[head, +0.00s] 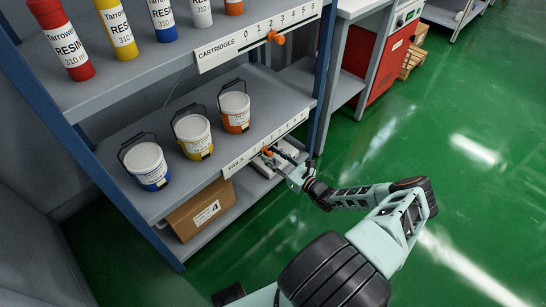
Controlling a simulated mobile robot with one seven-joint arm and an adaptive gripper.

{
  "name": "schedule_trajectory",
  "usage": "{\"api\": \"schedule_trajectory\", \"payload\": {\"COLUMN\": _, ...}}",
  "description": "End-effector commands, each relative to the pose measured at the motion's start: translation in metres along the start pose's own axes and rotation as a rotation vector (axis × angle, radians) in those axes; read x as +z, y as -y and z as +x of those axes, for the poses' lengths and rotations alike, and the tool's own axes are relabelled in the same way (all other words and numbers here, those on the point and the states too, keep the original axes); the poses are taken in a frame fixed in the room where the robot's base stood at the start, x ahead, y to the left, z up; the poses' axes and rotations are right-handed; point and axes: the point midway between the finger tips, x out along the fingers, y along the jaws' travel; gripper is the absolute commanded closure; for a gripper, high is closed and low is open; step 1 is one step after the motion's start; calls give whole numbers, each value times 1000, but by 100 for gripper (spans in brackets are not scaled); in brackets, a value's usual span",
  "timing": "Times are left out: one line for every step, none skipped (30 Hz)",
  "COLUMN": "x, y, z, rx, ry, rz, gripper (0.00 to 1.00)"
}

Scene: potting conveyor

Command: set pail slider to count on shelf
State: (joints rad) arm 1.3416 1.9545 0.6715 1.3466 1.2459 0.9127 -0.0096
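Three pails stand in a row on the lower shelf (185,122): a white-and-blue pail (148,166), a yellow pail (194,137) and an orange pail (235,112). The pail scale strip (236,164) runs along that shelf's front edge; its small digits are hard to read. The orange pail slider (267,152) sits on the strip, near its middle. My gripper (273,160) is right at the slider, reaching in from the right. Its fingers are small and partly overlap the slider, so I cannot tell whether they are touching or closed on it.
On the upper shelf stand several resin cartridges (117,30). Their scale strip (222,53) has its own orange slider (277,38) near the 2. A cardboard box (201,209) lies below the pails. A red cabinet (378,68) stands behind; the green floor at right is clear.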

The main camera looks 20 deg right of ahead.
Motion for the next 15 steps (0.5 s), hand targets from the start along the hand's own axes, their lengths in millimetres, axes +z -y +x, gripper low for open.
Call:
{"api": "schedule_trajectory", "payload": {"x": 0, "y": 0, "z": 0, "rx": 0, "ry": 0, "rz": 0, "gripper": 65}}
{"api": "schedule_trajectory", "payload": {"x": 0, "y": 0, "z": 0, "rx": 0, "ry": 0, "rz": 0, "gripper": 65}}
{"api": "schedule_trajectory", "payload": {"x": 0, "y": 0, "z": 0, "rx": 0, "ry": 0, "rz": 0, "gripper": 65}}
{"api": "schedule_trajectory", "payload": {"x": 0, "y": 0, "z": 0, "rx": 0, "ry": 0, "rz": 0, "gripper": 67}}
{"api": "schedule_trajectory", "payload": {"x": 0, "y": 0, "z": 0, "rx": 0, "ry": 0, "rz": 0, "gripper": 71}}
{"api": "schedule_trajectory", "payload": {"x": 0, "y": 0, "z": 0, "rx": 0, "ry": 0, "rz": 0, "gripper": 75}}
{"api": "schedule_trajectory", "payload": {"x": 0, "y": 0, "z": 0, "rx": 0, "ry": 0, "rz": 0, "gripper": 78}}
{"api": "schedule_trajectory", "payload": {"x": 0, "y": 0, "z": 0, "rx": 0, "ry": 0, "rz": 0, "gripper": 82}}
{"api": "schedule_trajectory", "payload": {"x": 0, "y": 0, "z": 0, "rx": 0, "ry": 0, "rz": 0, "gripper": 86}}
{"api": "schedule_trajectory", "payload": {"x": 0, "y": 0, "z": 0, "rx": 0, "ry": 0, "rz": 0, "gripper": 89}}
{"api": "schedule_trajectory", "payload": {"x": 0, "y": 0, "z": 0, "rx": 0, "ry": 0, "rz": 0, "gripper": 93}}
{"api": "schedule_trajectory", "payload": {"x": 0, "y": 0, "z": 0, "rx": 0, "ry": 0, "rz": 0, "gripper": 97}}
{"api": "schedule_trajectory", "payload": {"x": 0, "y": 0, "z": 0, "rx": 0, "ry": 0, "rz": 0, "gripper": 100}}
{"api": "schedule_trajectory", "payload": {"x": 0, "y": 0, "z": 0, "rx": 0, "ry": 0, "rz": 0, "gripper": 100}}
{"api": "schedule_trajectory", "payload": {"x": 0, "y": 0, "z": 0, "rx": 0, "ry": 0, "rz": 0, "gripper": 100}}
